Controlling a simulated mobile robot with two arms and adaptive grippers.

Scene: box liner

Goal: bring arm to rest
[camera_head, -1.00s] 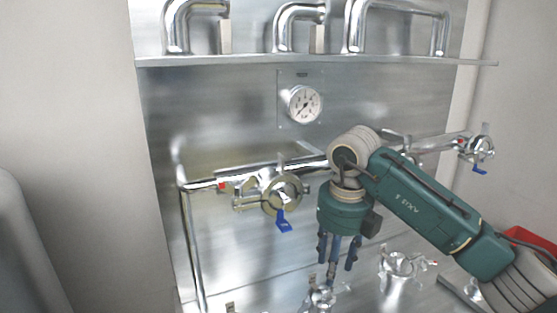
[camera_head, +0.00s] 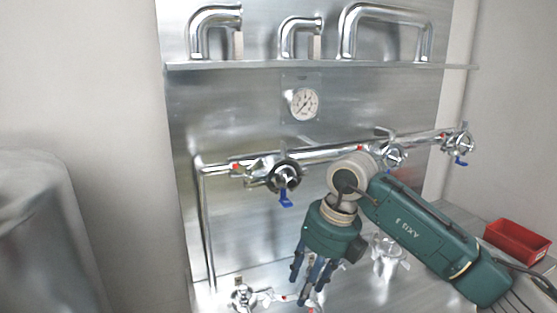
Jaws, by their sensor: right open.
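My right gripper (camera_head: 312,270) hangs from the green right arm (camera_head: 420,232), which comes in from the lower right. Its blue-grey fingers point down and are spread apart, with nothing seen between them. It is in front of the steel panel, above the lower fittings. In the picture one finger overlaps a lower pipe fitting (camera_head: 243,296); whether they touch I cannot tell. My left gripper is not in view.
A horizontal pipe with blue-handled valves (camera_head: 285,177) crosses the panel behind the arm. A gauge (camera_head: 304,104) sits above it. Bent pipes (camera_head: 385,12) stand on a shelf. A red bin (camera_head: 517,241) is at right. A clamp fitting (camera_head: 388,258) stands beside the gripper.

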